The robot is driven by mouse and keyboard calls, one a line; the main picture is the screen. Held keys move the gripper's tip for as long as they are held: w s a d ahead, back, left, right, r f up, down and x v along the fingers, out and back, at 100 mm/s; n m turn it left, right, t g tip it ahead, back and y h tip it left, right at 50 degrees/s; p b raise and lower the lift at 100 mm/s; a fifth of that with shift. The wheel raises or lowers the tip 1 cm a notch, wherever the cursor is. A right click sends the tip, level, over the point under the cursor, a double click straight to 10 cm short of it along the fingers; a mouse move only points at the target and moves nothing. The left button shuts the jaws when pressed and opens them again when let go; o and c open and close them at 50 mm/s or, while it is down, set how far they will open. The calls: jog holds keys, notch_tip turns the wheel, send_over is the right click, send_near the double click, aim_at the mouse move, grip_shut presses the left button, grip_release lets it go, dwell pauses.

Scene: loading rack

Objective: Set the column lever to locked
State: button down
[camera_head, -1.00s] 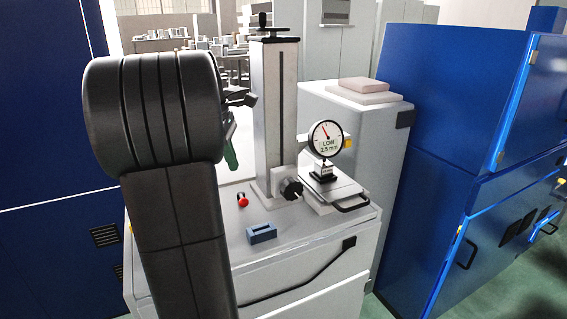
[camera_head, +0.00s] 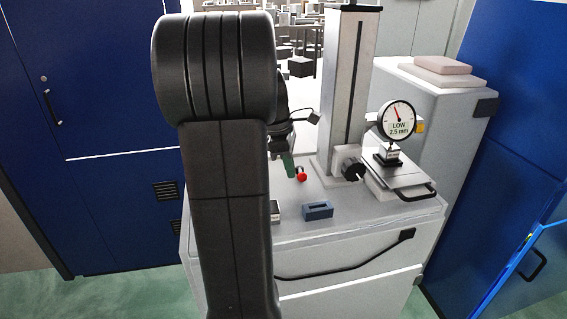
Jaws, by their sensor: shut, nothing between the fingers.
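A tall grey column (camera_head: 347,90) with a dark slot stands on the bench top of the grey cabinet. A small lever with a red ball (camera_head: 302,176) and a short dark stem sits at the left of the column's foot. Whether it is locked cannot be read. My gripper (camera_head: 288,165) shows as a green fingertip part, just left of and above the red ball in the picture. It is shut and empty. My dark arm hides most of it, and I cannot tell whether it touches the lever.
A dial gauge (camera_head: 397,119) reads LOW 2.5 mm, above a small stage (camera_head: 409,178) with a black handle. A black knob (camera_head: 352,170) is at the column's foot. A blue slotted block (camera_head: 317,211) lies in front. Blue cabinets (camera_head: 100,120) flank the bench.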

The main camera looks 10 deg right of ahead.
jog(key=shift+s+d+n+p, duration=0.2)
jog(key=shift+d+n+p, duration=0.15)
jog(key=shift+n, duration=0.25)
dwell(0.3)
jog(key=shift+s+d+r+n+t+p, duration=0.1)
jog(key=shift+s+d+n+t+p, duration=0.2)
jog(key=shift+n, duration=0.5)
jog(key=shift+s+d+n+p, duration=0.1)
jog(key=shift+d+n+p, duration=0.55)
jog(key=shift+n, duration=0.35)
jog(key=shift+d+p, duration=0.6)
jog(key=shift+p, duration=0.05)
jog(key=shift+d, duration=0.15)
